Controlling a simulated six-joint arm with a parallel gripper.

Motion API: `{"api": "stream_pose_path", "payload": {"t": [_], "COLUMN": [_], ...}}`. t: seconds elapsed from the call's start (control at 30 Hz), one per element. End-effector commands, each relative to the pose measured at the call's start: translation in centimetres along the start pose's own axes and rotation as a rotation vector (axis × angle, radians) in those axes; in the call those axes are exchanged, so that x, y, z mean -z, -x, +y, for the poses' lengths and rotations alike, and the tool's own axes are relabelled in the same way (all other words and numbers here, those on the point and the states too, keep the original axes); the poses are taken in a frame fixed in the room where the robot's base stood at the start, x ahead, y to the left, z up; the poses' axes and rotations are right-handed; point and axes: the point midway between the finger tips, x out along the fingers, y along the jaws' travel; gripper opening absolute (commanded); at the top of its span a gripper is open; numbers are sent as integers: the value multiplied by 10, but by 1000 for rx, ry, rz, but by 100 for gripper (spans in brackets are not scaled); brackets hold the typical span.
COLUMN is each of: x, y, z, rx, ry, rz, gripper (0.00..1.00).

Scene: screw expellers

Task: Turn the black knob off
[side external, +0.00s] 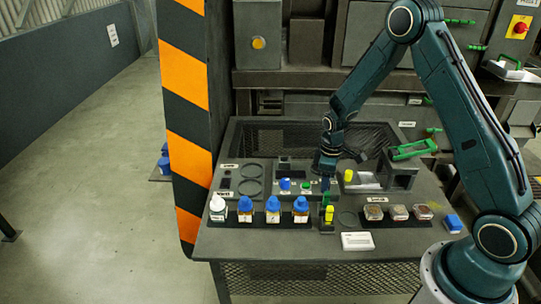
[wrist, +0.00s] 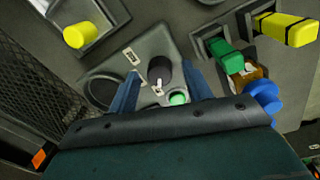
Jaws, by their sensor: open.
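The black knob (wrist: 160,72) shows in the wrist view, with a white pointer mark on it. It sits on a grey panel beside a round green button (wrist: 178,98). My gripper (wrist: 163,90) is open, its two blue fingers spread on the left and right of the knob and button. Whether the fingers touch the knob cannot be told. In the side view my gripper (side external: 326,184) points down over the right end of the grey control panel (side external: 272,184). The black knob cannot be made out there.
A row of blue-capped bottles (side external: 273,209) stands in front of the panel. A green and a yellow handle (wrist: 287,29) stand close by on the right in the wrist view. A yellow button (wrist: 77,36) is at upper left there. Small sample dishes (side external: 398,212) lie to the right.

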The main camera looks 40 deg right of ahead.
Motion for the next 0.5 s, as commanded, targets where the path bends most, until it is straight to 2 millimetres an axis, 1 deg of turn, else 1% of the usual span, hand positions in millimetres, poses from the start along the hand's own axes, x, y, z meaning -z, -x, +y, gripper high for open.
{"api": "stream_pose_path", "payload": {"t": [0.27,0.37,0.5], "x": [0,0,0], "y": [6,12,26], "z": [0,0,0], "rx": [-2,-1,-2], "ry": [-1,-1,-1], "rz": [1,1,2], "gripper": [49,49,49]}}
